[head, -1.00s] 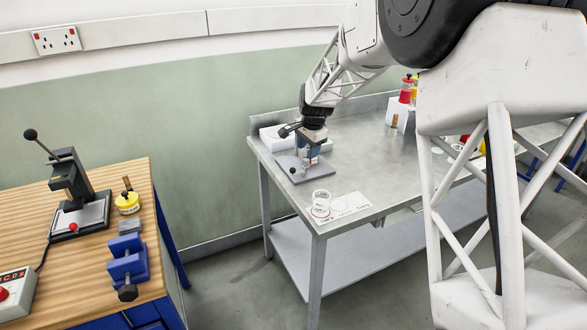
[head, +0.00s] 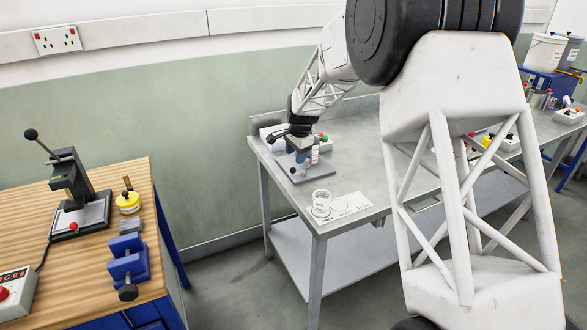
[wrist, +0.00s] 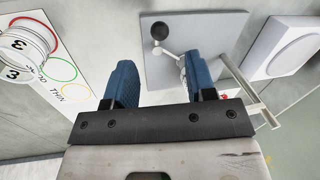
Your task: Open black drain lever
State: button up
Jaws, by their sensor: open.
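The black drain lever has a black ball knob (wrist: 160,32) on a thin metal rod, which runs to a pivot near the right finger. In the head view the knob (head: 292,170) shows small above the grey base plate (head: 306,178) of the nozzle gantry. My gripper (wrist: 159,62) is open, its two blue fingers well apart with nothing held between them. The knob lies beyond the fingertips, in line with the gap. The right finger overlaps the rod's pivot end in the wrist view; I cannot tell if they touch. My gripper hides much of the gantry in the head view.
A clear cup (head: 321,198) stands on a card with coloured circles (head: 348,206) near the table's front edge. A white block with a round disc (wrist: 293,55) lies beside the plate. The metal table (head: 365,150) has clear space to the right. A wooden bench (head: 85,250) stands at left.

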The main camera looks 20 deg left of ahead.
jog(key=shift+w+a+f, duration=0.1)
jog(key=shift+a+f, duration=0.1)
jog(key=shift+f, duration=0.95)
jog(key=shift+w+a+f, duration=0.15)
jog(key=shift+f, duration=0.95)
jog(key=shift+w+a+f, duration=0.1)
jog(key=shift+a+f, duration=0.1)
jog(key=shift+f, duration=0.95)
jog(key=c, duration=0.9)
